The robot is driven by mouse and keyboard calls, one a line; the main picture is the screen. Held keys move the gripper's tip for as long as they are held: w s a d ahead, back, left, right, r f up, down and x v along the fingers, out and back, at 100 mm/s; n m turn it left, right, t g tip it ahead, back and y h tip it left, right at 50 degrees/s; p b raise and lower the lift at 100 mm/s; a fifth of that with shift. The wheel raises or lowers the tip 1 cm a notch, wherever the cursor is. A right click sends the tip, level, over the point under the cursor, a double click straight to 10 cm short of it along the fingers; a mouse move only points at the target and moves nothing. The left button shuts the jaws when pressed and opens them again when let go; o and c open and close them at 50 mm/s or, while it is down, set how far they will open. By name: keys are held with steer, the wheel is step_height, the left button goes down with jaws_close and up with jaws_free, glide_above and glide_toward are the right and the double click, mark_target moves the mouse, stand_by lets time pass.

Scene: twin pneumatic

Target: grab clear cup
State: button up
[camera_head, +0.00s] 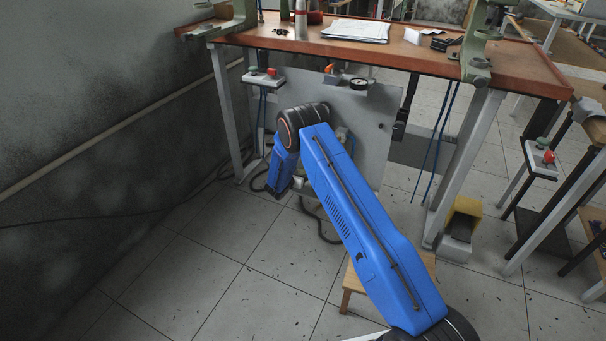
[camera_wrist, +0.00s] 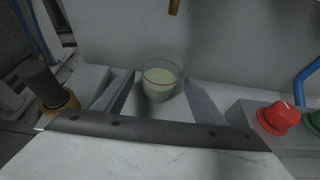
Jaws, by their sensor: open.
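The clear cup (camera_wrist: 161,78) stands upright in the wrist view, with a pale, cloudy content low inside it. It is close to a light grey panel. My gripper (camera_wrist: 160,88) is open, with one finger to the left of the cup and one to the right. Gaps show between the cup and both fingers, so it is not gripped. In the head view my blue arm reaches down toward the space under the workbench; the gripper and the cup are hidden there.
A red knob (camera_wrist: 279,118) on a grey box is at the right of the wrist view. A dark cylinder with a tan base (camera_wrist: 60,102) is at the left. The workbench (camera_head: 400,57) spans above my arm. A yellow pedal housing (camera_head: 464,212) stands on the floor.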

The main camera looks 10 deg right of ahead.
steer(key=x, duration=0.2)
steer(key=shift+w+d+f, duration=0.1)
steer(key=shift+w+d, duration=0.05)
steer(key=shift+w, duration=0.15)
steer(key=c, duration=1.3)
steer(key=shift+c, duration=0.2)
